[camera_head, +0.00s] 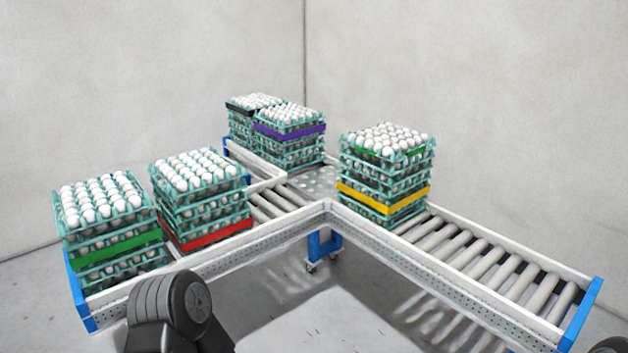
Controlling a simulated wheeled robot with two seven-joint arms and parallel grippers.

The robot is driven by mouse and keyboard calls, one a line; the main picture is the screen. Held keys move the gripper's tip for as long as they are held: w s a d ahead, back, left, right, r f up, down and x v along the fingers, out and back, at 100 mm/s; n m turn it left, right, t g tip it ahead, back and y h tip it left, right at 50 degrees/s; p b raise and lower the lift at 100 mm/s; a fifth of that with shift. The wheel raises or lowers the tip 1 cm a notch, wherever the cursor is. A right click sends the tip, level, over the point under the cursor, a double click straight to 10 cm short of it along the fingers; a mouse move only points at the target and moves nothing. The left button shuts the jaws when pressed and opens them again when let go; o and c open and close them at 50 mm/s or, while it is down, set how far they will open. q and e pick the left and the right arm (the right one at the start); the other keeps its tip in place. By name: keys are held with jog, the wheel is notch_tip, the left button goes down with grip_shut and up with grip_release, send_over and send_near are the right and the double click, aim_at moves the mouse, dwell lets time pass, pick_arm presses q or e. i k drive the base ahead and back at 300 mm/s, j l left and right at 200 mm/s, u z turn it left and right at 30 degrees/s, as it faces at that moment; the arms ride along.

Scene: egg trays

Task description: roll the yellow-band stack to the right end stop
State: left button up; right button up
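The yellow-band stack (385,182) is a tall pile of teal trays with white eggs on top. A yellow band (383,201) runs round its lower part, and a bit of green shows near its top. It stands upright at the inner end of the right roller branch, beside the corner plate. The right end stop (582,317) is a blue plate at the far right end of that branch. Neither gripper shows; only dark parts of my arms are at the bottom edge.
Bare rollers (485,265) lie between the yellow-band stack and the end stop. A red-band stack (203,198) and a green-band stack (108,228) stand on the left branch. A purple-band stack (290,137) and a black-band stack (243,125) stand at the back.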

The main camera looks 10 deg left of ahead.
aim_at(379, 191)
jog(key=u, duration=0.25)
jog(key=i+u, duration=0.45)
jog(key=i+l+u, duration=0.2)
jog(key=i+u, duration=0.25)
jog(key=i+l, duration=0.3)
jog(key=i, duration=0.2)
jog(key=i+l+u, duration=0.1)
jog(key=i+l, duration=0.15)
jog(key=i, duration=0.25)
